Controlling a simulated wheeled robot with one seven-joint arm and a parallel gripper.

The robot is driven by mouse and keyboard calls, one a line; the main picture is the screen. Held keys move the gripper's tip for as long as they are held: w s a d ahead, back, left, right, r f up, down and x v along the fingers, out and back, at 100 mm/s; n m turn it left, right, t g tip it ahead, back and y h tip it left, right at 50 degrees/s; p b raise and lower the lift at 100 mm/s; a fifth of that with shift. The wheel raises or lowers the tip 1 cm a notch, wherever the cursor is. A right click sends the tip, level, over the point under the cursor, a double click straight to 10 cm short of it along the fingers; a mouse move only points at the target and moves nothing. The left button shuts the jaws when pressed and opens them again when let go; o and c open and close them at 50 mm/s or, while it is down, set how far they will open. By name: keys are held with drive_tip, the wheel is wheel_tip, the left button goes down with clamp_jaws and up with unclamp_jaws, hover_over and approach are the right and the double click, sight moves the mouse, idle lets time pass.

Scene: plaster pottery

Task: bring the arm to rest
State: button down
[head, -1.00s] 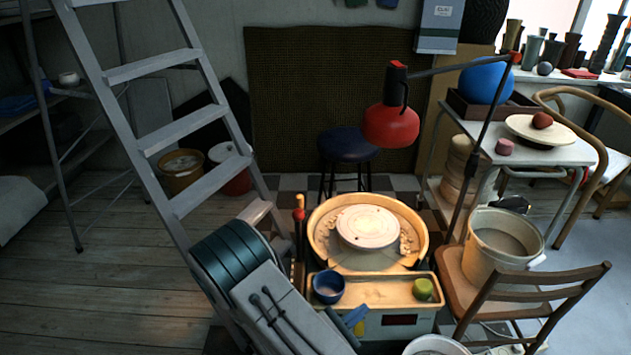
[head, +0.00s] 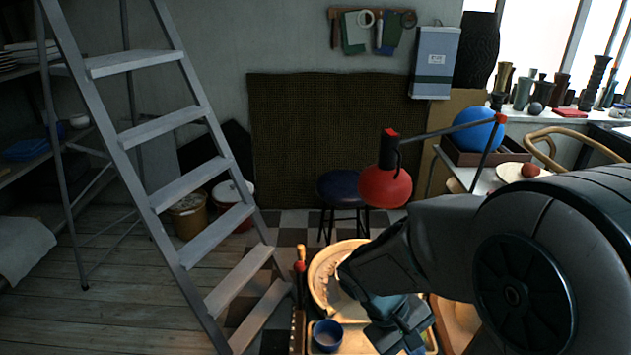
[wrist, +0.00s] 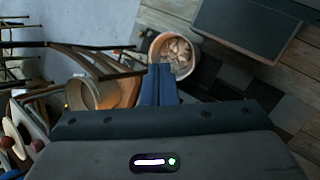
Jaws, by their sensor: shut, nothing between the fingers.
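My gripper (wrist: 160,72) shows in the wrist view as two blue fingers lying side by side, shut and empty. Past the fingertips is a pale bucket of light scraps (wrist: 154,48). In the head view my arm comes in from the right and bends down, with the gripper (head: 408,340) low over the front of the pottery wheel (head: 318,277). The arm hides much of the wheel and its right side. A blue bowl (head: 327,334) stands just left of the gripper. I cannot tell whether the gripper touches anything below it.
A stepladder (head: 190,185) stands on the left. A red lamp (head: 385,187) hangs near my arm on a long boom. A dark stool (head: 345,188) is behind the wheel. The wrist view shows a wooden chair (wrist: 95,60) and another bucket (wrist: 103,93).

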drive_tip(key=s+a+r+m+t+y+p, duration=0.2)
drive_tip(key=a+r+m+t+y+p, duration=0.1)
drive_tip(key=r, duration=1.2)
drive_tip(key=m+t+y+p, duration=0.1)
drive_tip(key=t+y+p, duration=0.1)
drive_tip(key=y, duration=0.1)
drive_tip(key=shift+r+m+p, duration=0.2)
drive_tip(key=shift+m+p, duration=0.2)
